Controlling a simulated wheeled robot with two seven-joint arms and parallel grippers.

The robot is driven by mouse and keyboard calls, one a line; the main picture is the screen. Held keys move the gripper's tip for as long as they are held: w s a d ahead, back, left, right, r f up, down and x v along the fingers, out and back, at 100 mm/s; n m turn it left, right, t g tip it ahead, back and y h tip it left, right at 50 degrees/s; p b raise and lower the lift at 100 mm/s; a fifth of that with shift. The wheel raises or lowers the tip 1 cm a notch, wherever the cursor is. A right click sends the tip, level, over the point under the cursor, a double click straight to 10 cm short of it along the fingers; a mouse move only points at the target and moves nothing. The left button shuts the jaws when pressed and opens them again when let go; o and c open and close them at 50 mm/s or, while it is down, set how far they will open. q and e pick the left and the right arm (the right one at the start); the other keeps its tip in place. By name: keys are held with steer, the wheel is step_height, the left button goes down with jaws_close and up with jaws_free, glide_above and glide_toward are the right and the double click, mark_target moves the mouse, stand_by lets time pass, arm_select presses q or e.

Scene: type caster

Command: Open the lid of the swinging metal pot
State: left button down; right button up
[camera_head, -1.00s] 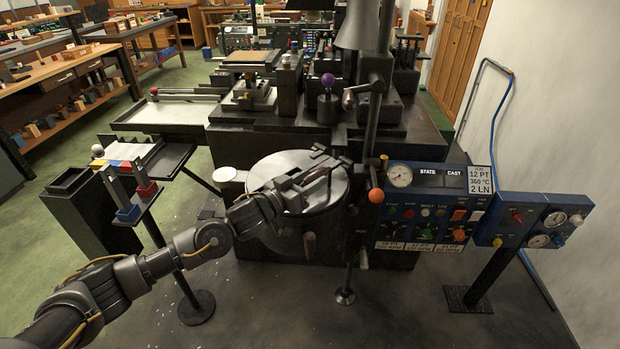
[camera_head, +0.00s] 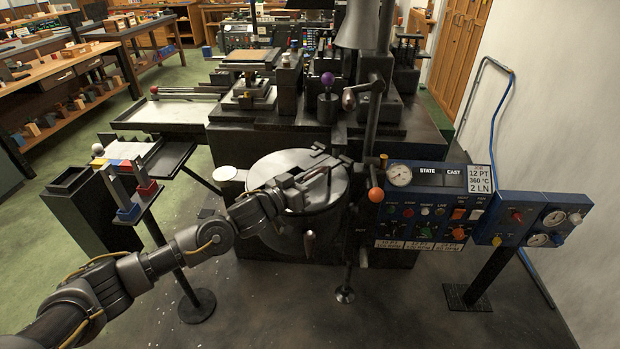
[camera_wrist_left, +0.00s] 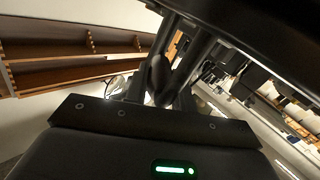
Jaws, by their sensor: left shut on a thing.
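The metal pot (camera_head: 285,238) stands at the front of the dark machine. Its round grey lid (camera_head: 272,167) lies over the top, and I see no clear gap under it. My left gripper (camera_head: 318,182) reaches in over the lid from the left and is shut on a dark handle at the lid. In the left wrist view the dark rounded handle (camera_wrist_left: 160,76) shows between the two fingers. The fingers hide part of the lid and most of the handle. My right gripper is not in view.
An orange ball knob (camera_head: 376,195) and an upright post stand close right of the lid. A blue control panel (camera_head: 425,215) is further right. A small stand with blue and red blocks (camera_head: 129,213) is on the left. A purple knob (camera_head: 327,79) rises behind the lid.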

arm_select(q)
steer(key=r+p, duration=0.2)
steer(key=p, duration=0.1)
steer(key=w+d+r+g+y+p, duration=0.1)
steer(key=r+p, duration=0.1)
steer(key=p, duration=0.2)
steer(key=r+g+y+p, duration=0.1)
steer(key=r+p, duration=0.1)
steer(key=p, duration=0.2)
steer(key=shift+w+d+r, duration=0.1)
steer(key=shift+w+d, duration=0.05)
steer(key=shift+w, duration=0.2)
steer(key=w+r+p, duration=0.1)
steer(key=p, duration=0.2)
steer(key=w+d+r+g+y+p, duration=0.1)
steer(key=p, duration=0.1)
steer(key=d+r+g+y+p, duration=0.1)
steer(key=r+p, duration=0.1)
steer(key=p, duration=0.1)
steer(key=shift+w+d+p, duration=0.25)
steer(key=shift+w+p, duration=0.1)
steer(key=shift+w, duration=0.05)
steer(key=shift+w+d+r+g+y+p, duration=0.3)
steer(key=shift+w+d+g+y+p, duration=0.25)
steer(key=shift+p, duration=0.35)
steer(key=shift+a, duration=0.1)
